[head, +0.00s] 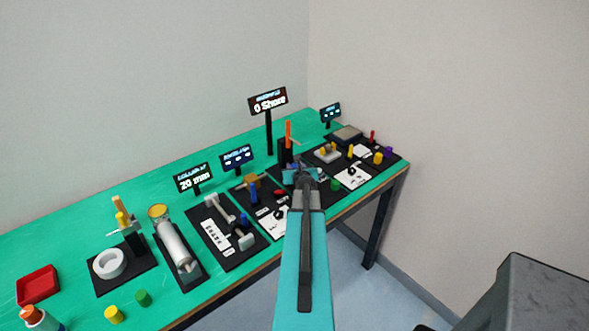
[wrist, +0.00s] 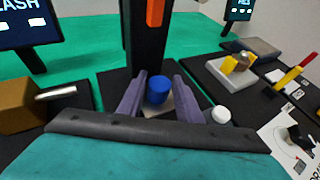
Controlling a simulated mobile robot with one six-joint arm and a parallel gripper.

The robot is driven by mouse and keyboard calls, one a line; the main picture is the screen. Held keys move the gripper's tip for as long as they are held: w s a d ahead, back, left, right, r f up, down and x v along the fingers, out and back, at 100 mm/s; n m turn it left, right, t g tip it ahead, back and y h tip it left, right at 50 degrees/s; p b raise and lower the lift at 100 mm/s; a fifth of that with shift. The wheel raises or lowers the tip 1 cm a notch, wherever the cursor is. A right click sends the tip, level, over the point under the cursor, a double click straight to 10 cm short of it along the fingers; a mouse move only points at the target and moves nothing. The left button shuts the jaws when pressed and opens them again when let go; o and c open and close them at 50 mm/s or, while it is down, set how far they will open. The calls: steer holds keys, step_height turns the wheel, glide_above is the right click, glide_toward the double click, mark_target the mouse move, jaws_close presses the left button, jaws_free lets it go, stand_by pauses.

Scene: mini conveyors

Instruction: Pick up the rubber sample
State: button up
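A short blue cylinder (wrist: 157,92), likely the rubber sample, stands upright on a pale plate (wrist: 160,108) at the foot of a black stand (wrist: 148,45) in the wrist view. My gripper (wrist: 160,76) has its two purple fingers spread, one on each side of the cylinder. A gap shows between the cylinder and the fingers, so it is not gripped. In the head view my gripper (head: 303,172) is at the stand with the orange upright part (head: 289,134), near the "0 Shore" display (head: 268,103). My arm and gripper hide the cylinder there.
A brown block (wrist: 22,103) with a metal pin lies left of my gripper. A white knob (wrist: 221,115) is close by the right finger. Several other test stations and small coloured cylinders fill the green table (head: 70,240). Its front edge runs below my arm.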

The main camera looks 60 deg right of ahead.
steer(key=shift+w+d+f, duration=0.25)
steer(key=shift+w+d, duration=0.15)
steer(key=shift+c, duration=0.5)
steer(key=c, duration=0.7)
steer(key=shift+r, duration=0.1)
